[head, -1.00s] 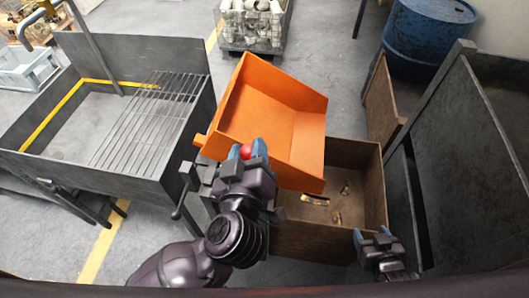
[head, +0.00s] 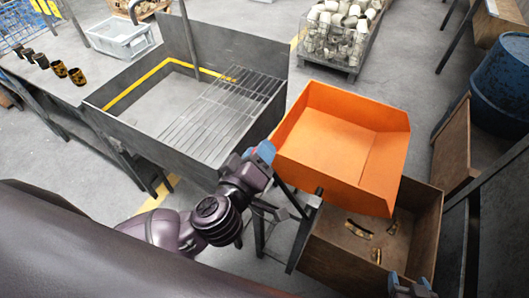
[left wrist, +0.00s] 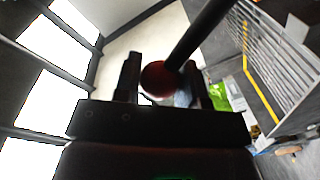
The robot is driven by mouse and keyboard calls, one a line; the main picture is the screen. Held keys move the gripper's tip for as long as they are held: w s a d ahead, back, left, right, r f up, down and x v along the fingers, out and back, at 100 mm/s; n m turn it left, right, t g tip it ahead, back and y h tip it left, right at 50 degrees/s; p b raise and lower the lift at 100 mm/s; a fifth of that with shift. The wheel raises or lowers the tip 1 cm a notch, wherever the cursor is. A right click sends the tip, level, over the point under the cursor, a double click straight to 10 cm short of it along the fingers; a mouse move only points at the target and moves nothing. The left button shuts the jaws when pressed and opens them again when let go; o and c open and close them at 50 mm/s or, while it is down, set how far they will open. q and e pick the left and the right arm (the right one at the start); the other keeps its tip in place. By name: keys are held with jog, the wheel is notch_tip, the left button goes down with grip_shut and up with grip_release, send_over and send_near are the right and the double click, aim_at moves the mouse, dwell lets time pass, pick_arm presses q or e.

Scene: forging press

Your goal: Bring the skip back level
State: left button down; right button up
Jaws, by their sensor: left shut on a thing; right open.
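The orange skip (head: 345,140) stands in the middle right of the head view, its front lower corner over the edge of a wooden box (head: 437,232). It looks tilted towards that box; the exact angle is hard to tell. My left gripper (head: 260,154) is at the skip's left side. In the left wrist view a red ball knob (left wrist: 160,78) on a dark bar (left wrist: 200,32) sits between its fingers, and it is shut on this knob. In the head view the knob is hidden by the gripper. My right gripper (head: 410,286) is open at the bottom edge, partly cut off, near the box.
A grey bench with a wire grate (head: 222,112) stands left of the skip. The wooden box holds a few brass-coloured pieces (head: 358,229). A crate of pale parts (head: 340,35) stands behind, a blue drum (head: 502,80) at the right.

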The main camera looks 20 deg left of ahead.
pick_arm(q)
jog(key=shift+a+f, duration=0.25)
jog(key=shift+f, duration=0.15)
jog(key=c, duration=1.1)
grip_release()
jog(key=shift+c, duration=0.2)
jog(key=o, duration=0.4)
jog(key=shift+w+a, duration=0.1)
jog(key=shift+a, duration=0.05)
jog(key=shift+r, duration=0.1)
jog(key=s, duration=0.7)
jog(key=s+a+r+b, duration=0.1)
jog(key=s, duration=0.2)
jog(key=shift+s, duration=0.4)
